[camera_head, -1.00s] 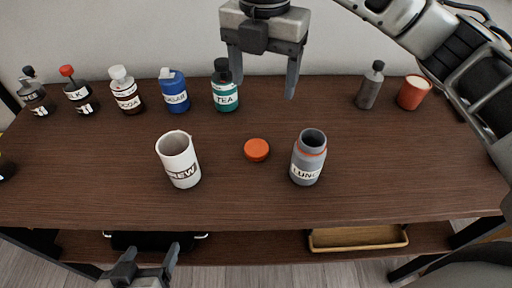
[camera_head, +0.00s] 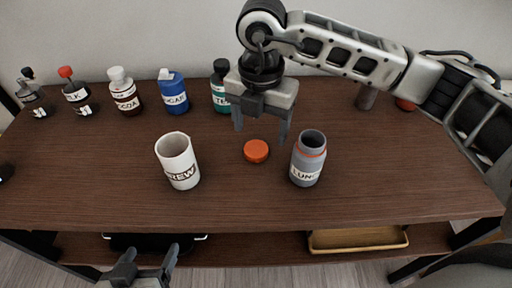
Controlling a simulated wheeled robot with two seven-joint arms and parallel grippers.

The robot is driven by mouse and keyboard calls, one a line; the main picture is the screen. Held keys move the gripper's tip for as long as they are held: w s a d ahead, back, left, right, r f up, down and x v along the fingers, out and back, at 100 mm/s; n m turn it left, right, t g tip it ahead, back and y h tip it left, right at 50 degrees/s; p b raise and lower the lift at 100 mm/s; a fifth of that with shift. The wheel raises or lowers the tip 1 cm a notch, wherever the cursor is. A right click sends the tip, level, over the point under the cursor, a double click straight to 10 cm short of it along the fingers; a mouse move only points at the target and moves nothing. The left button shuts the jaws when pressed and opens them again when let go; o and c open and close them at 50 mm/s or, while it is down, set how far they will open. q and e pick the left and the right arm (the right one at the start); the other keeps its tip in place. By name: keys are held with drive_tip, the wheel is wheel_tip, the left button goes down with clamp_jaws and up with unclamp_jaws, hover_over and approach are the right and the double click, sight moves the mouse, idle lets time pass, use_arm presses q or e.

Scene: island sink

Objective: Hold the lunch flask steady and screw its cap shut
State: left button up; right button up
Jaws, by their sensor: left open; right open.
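The lunch flask (camera_head: 306,164) is grey with an orange ring below its open mouth and a label reading "LUNC". It stands upright on the brown table. Its orange cap (camera_head: 256,151) lies apart on the table, left of the flask. My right gripper (camera_head: 261,138) is open and empty, pointing down above the cap, with its fingers spread to either side just behind it in the picture. My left gripper (camera_head: 150,262) is open and empty at the bottom of the view, in front of the table's front edge, away from the flask.
A white "BREW" cup (camera_head: 176,162) stands left of the cap. Several labelled bottles, including the blue sugar one (camera_head: 173,93), line the back left. A grey bottle (camera_head: 367,98) and an orange cup (camera_head: 405,104) are partly hidden behind my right arm. A wooden tray (camera_head: 358,240) sits on the lower shelf.

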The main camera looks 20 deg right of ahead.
sight(256, 149)
drive_tip(key=shift+w+a+f, duration=0.1)
drive_tip(key=shift+a+f, duration=0.1)
drive_tip(key=shift+f, duration=1.15)
drive_tip(key=shift+w+a+f, duration=0.1)
drive_tip(key=shift+a+f, duration=0.05)
drive_tip(key=shift+f, duration=1.15)
drive_tip(key=c, duration=1.1)
